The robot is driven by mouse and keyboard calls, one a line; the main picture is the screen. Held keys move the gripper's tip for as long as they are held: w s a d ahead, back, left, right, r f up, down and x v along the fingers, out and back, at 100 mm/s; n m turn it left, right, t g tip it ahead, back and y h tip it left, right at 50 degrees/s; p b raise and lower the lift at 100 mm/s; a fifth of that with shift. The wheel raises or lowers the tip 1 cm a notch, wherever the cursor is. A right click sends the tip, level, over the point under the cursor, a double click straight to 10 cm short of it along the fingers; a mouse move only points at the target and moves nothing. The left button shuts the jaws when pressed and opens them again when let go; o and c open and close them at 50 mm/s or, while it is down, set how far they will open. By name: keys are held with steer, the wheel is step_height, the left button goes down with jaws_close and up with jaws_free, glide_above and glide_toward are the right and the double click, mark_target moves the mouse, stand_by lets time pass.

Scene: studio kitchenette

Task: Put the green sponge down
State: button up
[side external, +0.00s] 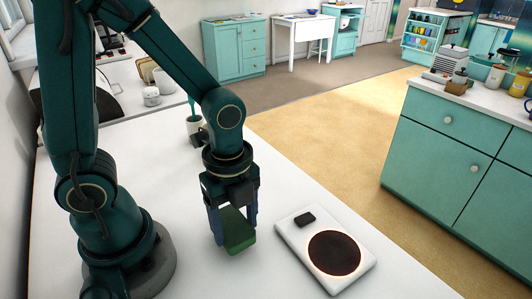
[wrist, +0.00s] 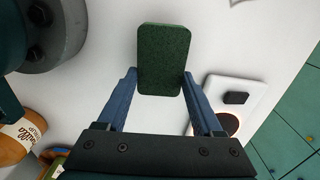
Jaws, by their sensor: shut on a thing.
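The green sponge (side external: 239,232) is between the fingers of my gripper (side external: 234,232), low over the white counter, left of the hot plate. In the wrist view, the sponge (wrist: 163,60) reaches beyond the blue fingertips of my gripper (wrist: 160,76), which close on its two sides. Its lower end extends past the fingertips in the side view. I cannot tell whether that end touches the counter. The sponge's upper part is partly hidden by the fingers in the side view.
A white hot plate (side external: 293,234) with a dark round burner and a small black block on it lies right of my gripper. A bread bag (wrist: 20,136) shows at lower left. The white counter (side external: 150,165) has clear room around the sponge.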

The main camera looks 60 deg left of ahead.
mark_target(237, 229)
steer(key=shift+f, duration=0.75)
steer(key=shift+f, duration=0.1)
steer(key=o, duration=1.2)
step_height(237, 229, up, 14)
steer(key=s+a+n+t, duration=0.1)
steer(key=n+t, duration=0.4)
steer(key=n, duration=1.3)
steer(key=shift+s+a+t, duration=0.3)
steer(key=shift+a, duration=0.35)
